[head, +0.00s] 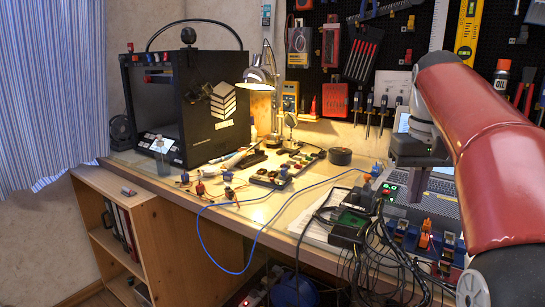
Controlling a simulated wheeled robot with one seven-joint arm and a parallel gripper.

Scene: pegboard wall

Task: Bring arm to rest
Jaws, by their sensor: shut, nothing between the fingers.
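My red arm (480,150) comes in from the right edge and reaches up in front of the pegboard. Its forearm bends down at the grey wrist. My gripper (418,152) is a dark block that hangs above the right part of the workbench, in front of a laptop. It is shut and holds nothing. The fingers are small and dark here, and their tips are hard to make out.
The wooden workbench (270,205) carries a black 3D printer (208,110), a lit lamp (258,78), small parts and a blue cable. A laptop (440,190) and tangled black cables (385,250) lie near the arm. A wooden shelf (150,225) stands left. Tools hang on the pegboard (345,20).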

